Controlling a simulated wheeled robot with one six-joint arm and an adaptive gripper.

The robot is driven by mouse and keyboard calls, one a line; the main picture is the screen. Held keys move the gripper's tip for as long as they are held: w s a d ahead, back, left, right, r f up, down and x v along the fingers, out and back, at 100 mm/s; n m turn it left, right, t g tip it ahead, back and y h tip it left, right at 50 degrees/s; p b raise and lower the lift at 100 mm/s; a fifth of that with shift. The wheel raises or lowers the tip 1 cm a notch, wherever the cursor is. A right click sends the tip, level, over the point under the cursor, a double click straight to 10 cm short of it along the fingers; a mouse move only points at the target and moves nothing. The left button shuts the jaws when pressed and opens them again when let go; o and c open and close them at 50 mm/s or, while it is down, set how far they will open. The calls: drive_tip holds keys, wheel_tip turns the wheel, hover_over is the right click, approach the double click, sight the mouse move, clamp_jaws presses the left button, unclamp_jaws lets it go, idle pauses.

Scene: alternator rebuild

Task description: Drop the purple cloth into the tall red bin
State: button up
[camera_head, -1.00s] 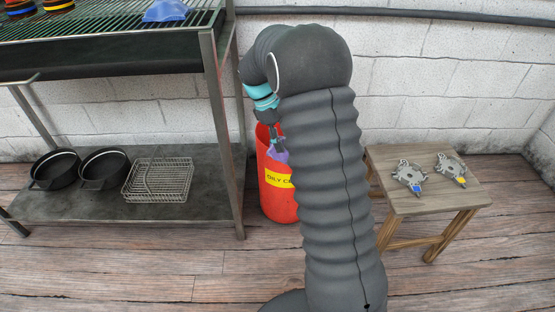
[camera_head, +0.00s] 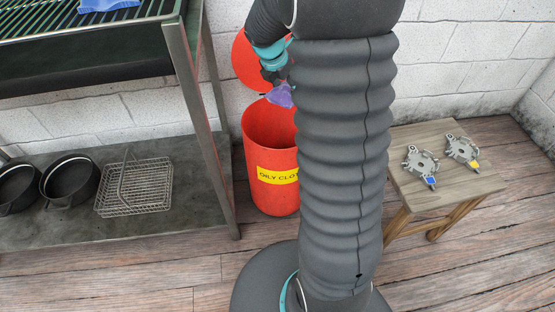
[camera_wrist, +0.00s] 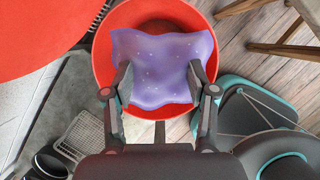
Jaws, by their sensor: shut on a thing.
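The purple cloth (camera_wrist: 160,62), with small pale dots, hangs in my gripper (camera_wrist: 160,82). In the wrist view the gripper's two fingers stand at either side of the cloth, shut on it. In the head view the cloth (camera_head: 281,96) shows just above the open mouth of the tall red bin (camera_head: 262,178), partly hidden by my arm. In the wrist view the bin's round rim (camera_wrist: 103,60) surrounds the cloth, which covers most of the opening. The bin has a yellow label reading "OILY CLOT…", cut off by my arm. Its red lid (camera_head: 247,62) stands raised behind.
A steel bench (camera_head: 185,90) stands left of the bin, with black pots (camera_head: 70,180) and a wire basket (camera_head: 135,188) on its lower shelf. A blue cloth (camera_head: 108,4) lies on top. A wooden stool (camera_head: 440,185) with two metal parts (camera_head: 422,166) stands at right.

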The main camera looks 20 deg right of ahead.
sight(284, 100)
drive_tip(key=shift+f+b, duration=2.2)
drive_tip(key=shift+f, duration=0.55)
drive_tip(key=o, duration=1.2)
drive_tip(key=v, duration=1.2)
